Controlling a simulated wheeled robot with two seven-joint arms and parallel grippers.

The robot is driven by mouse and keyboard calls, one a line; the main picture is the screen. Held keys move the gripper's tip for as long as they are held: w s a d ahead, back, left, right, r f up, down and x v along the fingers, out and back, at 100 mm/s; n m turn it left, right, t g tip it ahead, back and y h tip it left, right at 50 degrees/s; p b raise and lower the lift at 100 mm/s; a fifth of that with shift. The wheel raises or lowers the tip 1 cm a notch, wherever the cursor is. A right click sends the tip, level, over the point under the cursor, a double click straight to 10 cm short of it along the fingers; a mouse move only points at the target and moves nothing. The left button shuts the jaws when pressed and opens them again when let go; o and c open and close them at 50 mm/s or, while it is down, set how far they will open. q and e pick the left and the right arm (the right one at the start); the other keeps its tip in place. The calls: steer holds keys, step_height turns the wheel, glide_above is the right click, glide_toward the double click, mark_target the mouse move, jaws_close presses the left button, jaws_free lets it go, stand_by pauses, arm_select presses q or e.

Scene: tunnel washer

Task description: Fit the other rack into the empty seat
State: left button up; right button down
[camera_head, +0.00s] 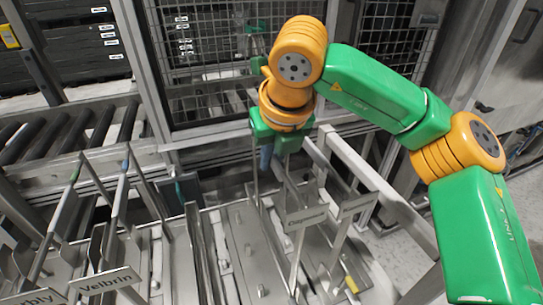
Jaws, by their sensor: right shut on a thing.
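The rack's metal frame (292,190) hangs down below the gripper, toward the right part of the pale metal bed. A label plate (306,217) shows there, its text too small to read surely. An empty-looking seat with rails and small pegs (224,250) lies to the left of it. Another rack labelled Velbrin (108,282) stands upright at the left. Whether the held rack touches the bed is unclear. My left gripper is not in view.
Another partly cut-off label (35,297) is at the lower left. A roller conveyor (70,132) lies at the left, and a mesh guard (210,100) closes the back. A metal rail (360,170) runs along the right.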

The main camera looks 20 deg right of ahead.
steer(key=shift+f+b, duration=0.25)
steer(key=shift+b, duration=0.1)
stand_by(0.6)
steer(key=c, duration=1)
jaws_free()
steer(key=shift+c, duration=0.2)
steer(key=shift+o, duration=0.9)
steer(key=shift+s+r, duration=0.1)
steer(key=shift+s, duration=0.1)
